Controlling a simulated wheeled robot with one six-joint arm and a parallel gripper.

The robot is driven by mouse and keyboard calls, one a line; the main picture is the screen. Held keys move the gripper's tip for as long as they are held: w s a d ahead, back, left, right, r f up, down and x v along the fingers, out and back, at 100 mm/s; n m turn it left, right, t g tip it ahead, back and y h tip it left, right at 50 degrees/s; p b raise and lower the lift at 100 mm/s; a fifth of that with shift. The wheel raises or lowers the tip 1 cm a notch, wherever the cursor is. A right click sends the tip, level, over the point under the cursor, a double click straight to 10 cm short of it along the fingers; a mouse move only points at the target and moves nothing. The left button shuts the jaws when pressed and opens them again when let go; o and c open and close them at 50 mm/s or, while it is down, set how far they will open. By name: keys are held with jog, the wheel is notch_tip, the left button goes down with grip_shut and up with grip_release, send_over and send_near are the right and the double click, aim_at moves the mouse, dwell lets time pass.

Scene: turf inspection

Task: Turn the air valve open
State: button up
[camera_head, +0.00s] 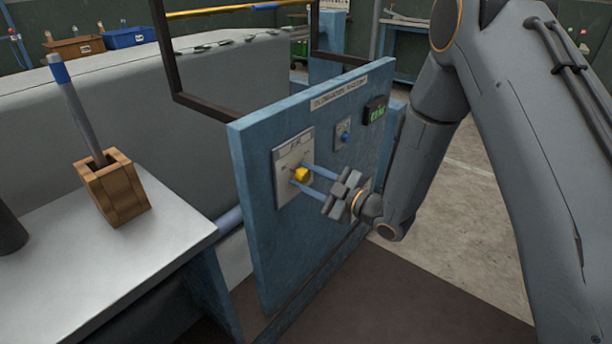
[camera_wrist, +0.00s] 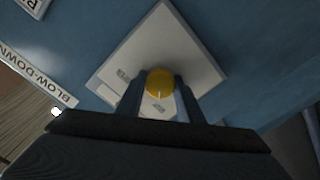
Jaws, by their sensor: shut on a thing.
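The air valve is a round yellow knob (camera_head: 301,174) on a pale plate (camera_head: 291,152) on the blue panel (camera_head: 262,120). My gripper (camera_head: 305,175) reaches in from the right with its two blue-grey fingers around the knob. In the wrist view the yellow knob (camera_wrist: 160,82) sits between the two fingertips (camera_wrist: 160,88), and my gripper is shut on it. The knob shows a small pale mark at its lower edge. Labels on the plate are too small to read, and the fingers partly cover them.
A small plate with a blue button (camera_head: 344,134) and a green-lit display (camera_head: 376,114) sit right of the valve plate. A wooden block (camera_head: 118,196) holding a blue-tipped rod stands on the white table (camera_head: 60,270) at left. A dark frame (camera_head: 172,75) rises behind the panel.

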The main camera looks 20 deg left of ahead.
jog(key=shift+m, duration=0.3)
jog(key=m, duration=0.3)
jog(key=shift+r+m+p, duration=0.1)
jog(key=shift+m+p, duration=0.2)
jog(key=shift+p, duration=0.1)
jog(key=m+p, duration=0.1)
jog(key=m, duration=0.3)
jog(key=shift+w+m, duration=0.1)
jog(key=shift+m, duration=0.2)
jog(key=m+p, duration=0.1)
jog(key=m, duration=0.3)
jog(key=shift+m, duration=0.3)
jog(key=shift+m+p, duration=0.35)
jog(key=shift+m, duration=1.85)
jog(key=o, duration=1.1)
jog(key=shift+c, duration=0.2)
